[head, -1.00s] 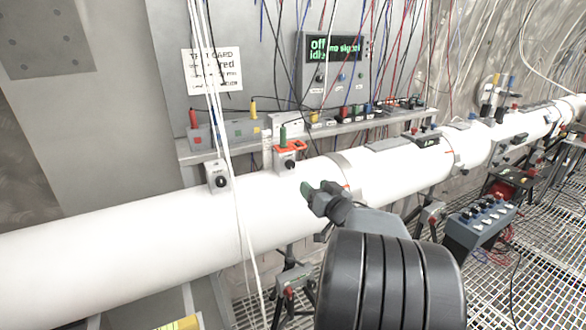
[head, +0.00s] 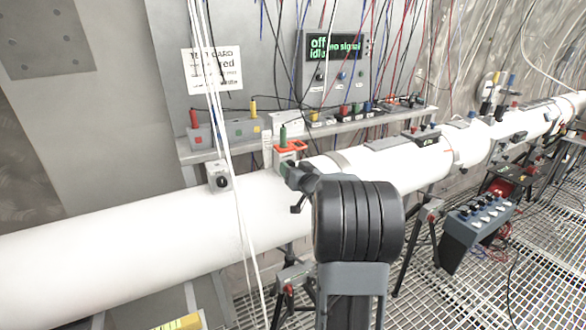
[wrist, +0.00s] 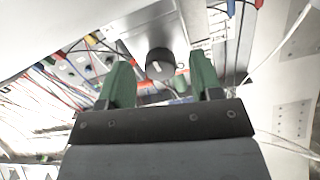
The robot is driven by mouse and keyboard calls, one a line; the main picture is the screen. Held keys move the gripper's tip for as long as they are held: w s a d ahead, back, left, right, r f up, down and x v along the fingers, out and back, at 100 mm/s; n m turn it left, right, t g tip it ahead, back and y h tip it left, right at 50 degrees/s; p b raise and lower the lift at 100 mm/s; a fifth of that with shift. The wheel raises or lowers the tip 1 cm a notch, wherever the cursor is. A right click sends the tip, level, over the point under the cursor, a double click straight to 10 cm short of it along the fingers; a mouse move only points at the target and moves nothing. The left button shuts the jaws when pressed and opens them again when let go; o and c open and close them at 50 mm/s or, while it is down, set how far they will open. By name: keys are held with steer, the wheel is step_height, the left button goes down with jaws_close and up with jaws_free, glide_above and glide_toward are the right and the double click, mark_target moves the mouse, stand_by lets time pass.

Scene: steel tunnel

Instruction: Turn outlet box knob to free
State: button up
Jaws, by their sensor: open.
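In the wrist view a round black knob (wrist: 160,63) with a white pointer mark shows ahead, between the two green fingers of my gripper (wrist: 160,70). The fingers are apart, with space on both sides of the knob, and I see no contact. In the head view my gripper (head: 292,173) is at the white pipe, just in front of a small box with an orange bracket and a green post (head: 283,138). My gripper hides the knob face of that box. A second grey box with a black knob (head: 221,181) sits on the pipe to the left.
The white pipe (head: 120,222) runs across the scene. White cables (head: 238,215) hang left of my gripper. A shelf (head: 200,155) with coloured plugs stands behind the pipe, under a display box (head: 336,62) reading "off", "idle" and "no signal". A dark control box (head: 478,222) stands at right.

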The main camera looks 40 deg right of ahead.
steer(key=shift+c, duration=0.2)
steer(key=c, duration=0.9)
steer(key=shift+f+b, duration=0.1)
steer(key=shift+b, duration=0.2)
